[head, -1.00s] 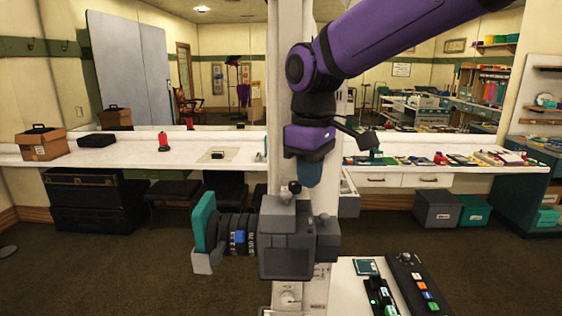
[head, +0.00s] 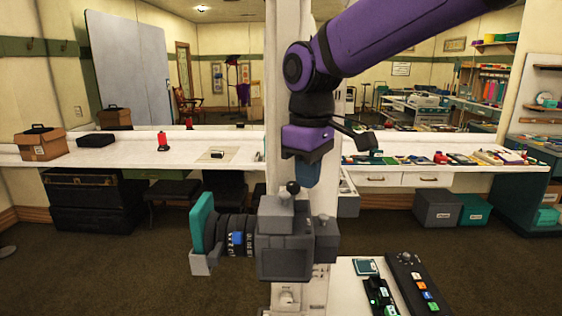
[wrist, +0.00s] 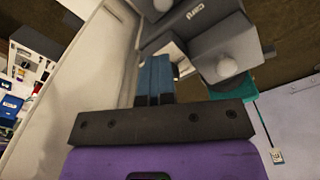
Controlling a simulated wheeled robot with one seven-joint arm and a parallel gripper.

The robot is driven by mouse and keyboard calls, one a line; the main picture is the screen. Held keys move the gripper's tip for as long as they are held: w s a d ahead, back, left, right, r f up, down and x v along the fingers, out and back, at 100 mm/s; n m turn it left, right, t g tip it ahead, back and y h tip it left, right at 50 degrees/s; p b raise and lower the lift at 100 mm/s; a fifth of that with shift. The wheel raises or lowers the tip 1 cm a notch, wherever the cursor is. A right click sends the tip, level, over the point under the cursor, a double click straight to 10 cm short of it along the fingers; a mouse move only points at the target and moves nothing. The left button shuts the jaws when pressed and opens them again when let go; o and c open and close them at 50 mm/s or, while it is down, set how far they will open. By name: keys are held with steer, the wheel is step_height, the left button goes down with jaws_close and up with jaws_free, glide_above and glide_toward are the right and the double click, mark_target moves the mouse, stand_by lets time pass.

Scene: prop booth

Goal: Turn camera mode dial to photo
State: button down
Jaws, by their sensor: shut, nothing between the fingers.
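A large grey prop camera (head: 285,250) stands in front of me against a white column, with a ribbed black lens (head: 236,238) and a teal hood (head: 203,222) at the left. A dark round-topped knob (head: 293,187) rises from its top. A pale rounded knob (wrist: 226,68) shows on the grey body in the wrist view. I cannot tell which control is the mode dial, nor read any setting. My gripper (head: 305,184) points down, shut and empty, just above the camera's top right part. Its blue fingers (wrist: 155,62) are beside the grey body; contact is unclear.
The white column (head: 320,200) stands close behind my gripper. A white surface (head: 345,290) with a black button panel (head: 415,285) lies low at the right.

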steer(key=shift+s+a+f, duration=0.35)
steer(key=shift+s+f, duration=0.3)
steer(key=shift+s, duration=0.2)
steer(key=shift+s+d, duration=0.1)
steer(key=shift+d, duration=0.05)
steer(key=shift+w+d+r, duration=0.1)
steer(key=shift+w+r, duration=0.05)
steer(key=shift+r, duration=1.45)
steer(key=shift+w+d+r, duration=0.1)
steer(key=shift+r, duration=1.45)
